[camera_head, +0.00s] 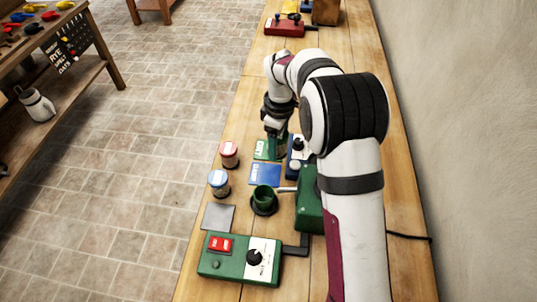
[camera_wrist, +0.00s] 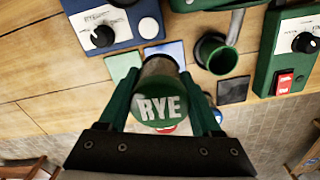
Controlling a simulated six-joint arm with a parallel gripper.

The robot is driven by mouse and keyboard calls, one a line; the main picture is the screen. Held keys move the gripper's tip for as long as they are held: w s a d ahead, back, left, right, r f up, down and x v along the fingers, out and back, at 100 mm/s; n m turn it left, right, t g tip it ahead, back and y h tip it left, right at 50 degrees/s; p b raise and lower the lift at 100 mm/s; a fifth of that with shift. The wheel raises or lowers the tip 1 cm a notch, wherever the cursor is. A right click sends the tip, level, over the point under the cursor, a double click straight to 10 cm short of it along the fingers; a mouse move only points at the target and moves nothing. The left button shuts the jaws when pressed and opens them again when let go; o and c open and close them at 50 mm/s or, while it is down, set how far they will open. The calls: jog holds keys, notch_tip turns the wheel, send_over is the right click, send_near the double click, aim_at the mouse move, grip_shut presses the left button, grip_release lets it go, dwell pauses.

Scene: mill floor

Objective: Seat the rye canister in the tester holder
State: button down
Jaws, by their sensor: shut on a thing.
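My gripper (camera_head: 277,142) is shut on the rye canister, its fingers on either side of it in the wrist view (camera_wrist: 160,100). The canister (camera_wrist: 158,107) has a green lid marked RYE facing the wrist camera. In the head view it is mostly hidden by my gripper, near the green mat. I cannot tell whether it touches the bench. The tester holder, a dark green open cup (camera_head: 263,196), stands nearer the head camera than my gripper, beside the green tester body (camera_head: 310,205). The cup looks empty in the wrist view (camera_wrist: 217,57).
A red-lidded canister (camera_head: 229,154) and a blue-lidded canister (camera_head: 218,183) stand near the bench's left edge. Green (camera_head: 264,149), blue (camera_head: 265,174) and grey (camera_head: 217,217) mats lie flat. A blue dial box (camera_head: 296,152) and a green control box (camera_head: 239,258) flank the holder area.

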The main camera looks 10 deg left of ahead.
jog(key=w+d+f, duration=0.1)
jog(key=d, duration=0.3)
jog(key=w+d+f, duration=0.1)
jog(key=d+f, duration=0.1)
jog(key=d, duration=0.2)
jog(key=d+f, duration=0.1)
jog(key=d, duration=0.3)
jog(key=shift+w+d+f, duration=0.15)
jog(key=shift+w+f, duration=0.1)
jog(key=shift+w, duration=0.15)
jog(key=shift+f, duration=0.65)
jog(key=shift+f, duration=0.25)
jog(key=shift+r, duration=0.7)
jog(key=shift+f, duration=0.75)
dwell(0.7)
jog(key=shift+r, duration=0.75)
jog(key=shift+f, duration=0.85)
dwell(0.3)
